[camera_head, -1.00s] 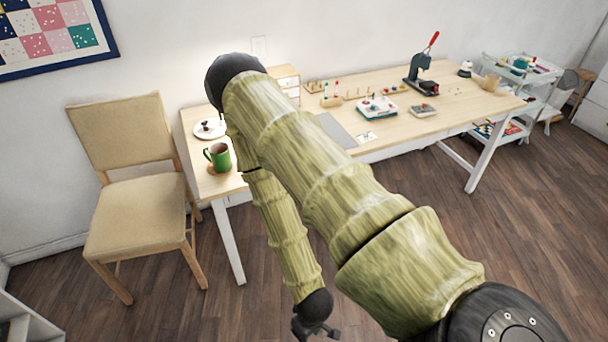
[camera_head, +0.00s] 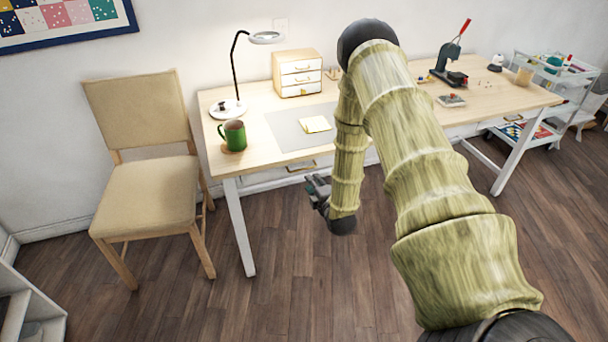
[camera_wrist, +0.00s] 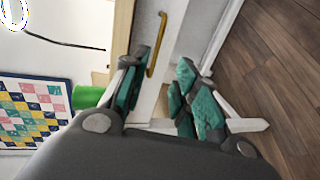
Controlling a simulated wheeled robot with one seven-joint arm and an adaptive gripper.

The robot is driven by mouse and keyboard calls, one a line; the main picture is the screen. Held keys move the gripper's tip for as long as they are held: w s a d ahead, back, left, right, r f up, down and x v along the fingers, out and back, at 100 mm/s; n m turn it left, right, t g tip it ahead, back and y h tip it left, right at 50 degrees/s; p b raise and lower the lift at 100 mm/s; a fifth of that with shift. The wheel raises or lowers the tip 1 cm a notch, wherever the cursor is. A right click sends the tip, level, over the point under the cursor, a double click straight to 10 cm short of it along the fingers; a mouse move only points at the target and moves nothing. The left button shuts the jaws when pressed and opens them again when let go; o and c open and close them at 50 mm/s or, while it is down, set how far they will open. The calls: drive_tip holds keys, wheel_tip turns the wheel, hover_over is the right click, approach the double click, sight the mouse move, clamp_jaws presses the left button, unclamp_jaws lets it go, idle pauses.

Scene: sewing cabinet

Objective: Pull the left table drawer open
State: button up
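The left table drawer's brass handle (camera_head: 301,167) shows on the white front below the tabletop edge, left of my arm. In the wrist view the handle (camera_wrist: 155,45) is a thin brass bar on the white drawer front (camera_wrist: 143,35). It lies just beyond the fingertips, nearer the left finger, and I see no grip on it. My gripper (camera_wrist: 163,66) is open, with teal pads apart and nothing held. In the head view my gripper (camera_head: 316,187) is below and in front of the handle. The drawer looks closed; my arm hides the table front to the right.
The table (camera_head: 255,157) holds a green mug (camera_head: 231,135), a lamp (camera_head: 237,75), a small drawer box (camera_head: 297,73) and a grey mat (camera_head: 285,130). A chair (camera_head: 150,195) stands left. The wood floor in front of the table is clear.

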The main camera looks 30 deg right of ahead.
sight(304, 169)
drive_tip(key=x, duration=0.3)
drive_tip(key=p+x, duration=0.1)
drive_tip(key=x, duration=0.7)
drive_tip(key=shift+w+d+r, duration=0.1)
drive_tip(key=shift+d+r, duration=0.1)
drive_tip(key=shift+r, duration=0.1)
clamp_jaws()
